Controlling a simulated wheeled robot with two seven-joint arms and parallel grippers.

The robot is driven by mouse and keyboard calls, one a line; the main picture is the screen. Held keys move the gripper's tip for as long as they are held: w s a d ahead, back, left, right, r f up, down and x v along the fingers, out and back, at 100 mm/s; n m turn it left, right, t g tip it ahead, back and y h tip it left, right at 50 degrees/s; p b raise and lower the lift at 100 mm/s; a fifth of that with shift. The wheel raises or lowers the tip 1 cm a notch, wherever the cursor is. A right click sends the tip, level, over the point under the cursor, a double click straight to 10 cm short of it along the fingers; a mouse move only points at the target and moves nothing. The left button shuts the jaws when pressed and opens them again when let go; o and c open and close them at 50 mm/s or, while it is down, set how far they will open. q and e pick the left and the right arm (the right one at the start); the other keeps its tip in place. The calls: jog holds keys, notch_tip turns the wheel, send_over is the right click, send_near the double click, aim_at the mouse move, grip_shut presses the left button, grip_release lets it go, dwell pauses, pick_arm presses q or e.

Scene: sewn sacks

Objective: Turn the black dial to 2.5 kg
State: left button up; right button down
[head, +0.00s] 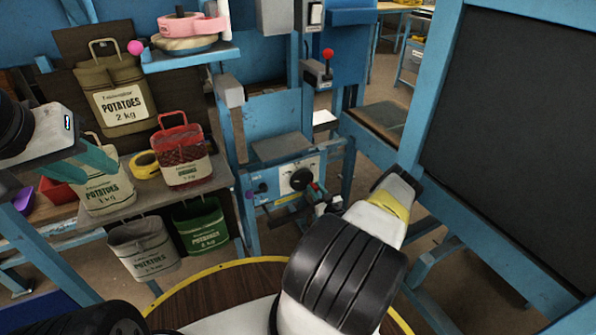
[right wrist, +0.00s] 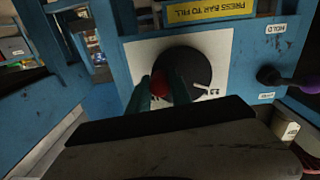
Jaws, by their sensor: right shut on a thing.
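The black dial (head: 300,179) sits on a white plate on the front of the blue machine. Whether the knob is fixed to the dial is unclear. My left gripper (head: 88,163) is by the potato sacks at the left; its finger gap is unclear.
Potato sacks (head: 115,100) hang and stand at the left, with a red sack (head: 182,155) and a green sack (head: 200,227). A purple-knobbed lever (right wrist: 290,80) sticks out beside the dial. A dark panel (head: 510,130) fills the right. A yellow-edged round wooden top (head: 210,290) is in front.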

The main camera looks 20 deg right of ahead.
jog(key=shift+a+f+m, duration=0.15)
jog(key=shift+f+m, duration=0.15)
jog(key=shift+m, duration=0.6)
jog(key=c, duration=1.2)
grip_release()
jog(key=s, duration=0.8)
jog(key=shift+d, duration=0.2)
